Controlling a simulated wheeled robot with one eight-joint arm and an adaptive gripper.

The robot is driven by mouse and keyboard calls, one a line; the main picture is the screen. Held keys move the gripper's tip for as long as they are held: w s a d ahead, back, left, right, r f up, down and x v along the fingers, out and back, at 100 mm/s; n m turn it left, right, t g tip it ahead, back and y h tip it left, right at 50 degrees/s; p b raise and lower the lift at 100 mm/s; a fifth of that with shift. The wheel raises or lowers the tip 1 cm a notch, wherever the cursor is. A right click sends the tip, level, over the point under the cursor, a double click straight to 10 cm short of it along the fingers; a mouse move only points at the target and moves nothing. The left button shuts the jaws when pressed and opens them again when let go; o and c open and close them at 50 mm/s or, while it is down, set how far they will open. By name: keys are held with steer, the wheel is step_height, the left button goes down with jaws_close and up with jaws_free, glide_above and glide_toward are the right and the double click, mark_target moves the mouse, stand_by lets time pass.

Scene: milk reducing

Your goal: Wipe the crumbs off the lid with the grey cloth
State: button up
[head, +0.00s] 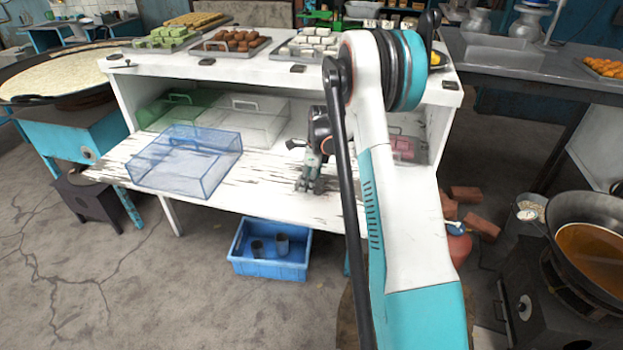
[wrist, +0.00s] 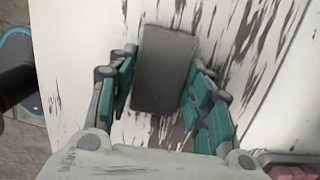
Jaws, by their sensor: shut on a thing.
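My gripper (head: 309,180) is low over the worn white shelf, right of the blue see-through box-like lid (head: 185,160). In the wrist view its teal-padded fingers (wrist: 160,88) are shut on the grey cloth (wrist: 165,65), which looks like a folded, flat-faced block. In the head view I cannot tell the cloth apart from the fingers. I cannot make out crumbs on any lid.
The shelf (head: 262,180) has bare, paint-chipped room between the blue lid and my gripper. Trays of sweets, including a brown one (head: 237,42), stand on the counter above. A blue crate (head: 270,262) with dark cups is on the floor. A pan of orange liquid (head: 595,248) is at right.

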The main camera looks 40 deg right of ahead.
steer(key=shift+s+d+r, duration=0.1)
steer(key=shift+s+d, duration=1.2)
steer(key=shift+s, duration=0.25)
steer(key=shift+s+d+r, duration=0.1)
steer(key=shift+s+d, duration=1.2)
steer(key=shift+s, duration=0.2)
steer(key=shift+s+d+f+b, duration=0.2)
steer(key=shift+s+d+b, duration=0.3)
steer(key=shift+s+d, duration=0.8)
steer(key=shift+s, duration=0.2)
steer(key=shift+s+a, duration=0.45)
steer(key=shift+a, duration=0.15)
steer(key=shift+s+a+r, duration=0.1)
steer(key=shift+w+a+b, duration=0.3)
steer(key=shift+w+a, duration=1)
steer(key=shift+w, duration=0.25)
steer(key=shift+w+a, duration=1.3)
steer(key=shift+w, duration=0.25)
steer(key=shift+w+a, duration=1.25)
steer(key=shift+w, duration=0.25)
steer(key=shift+r, duration=0.1)
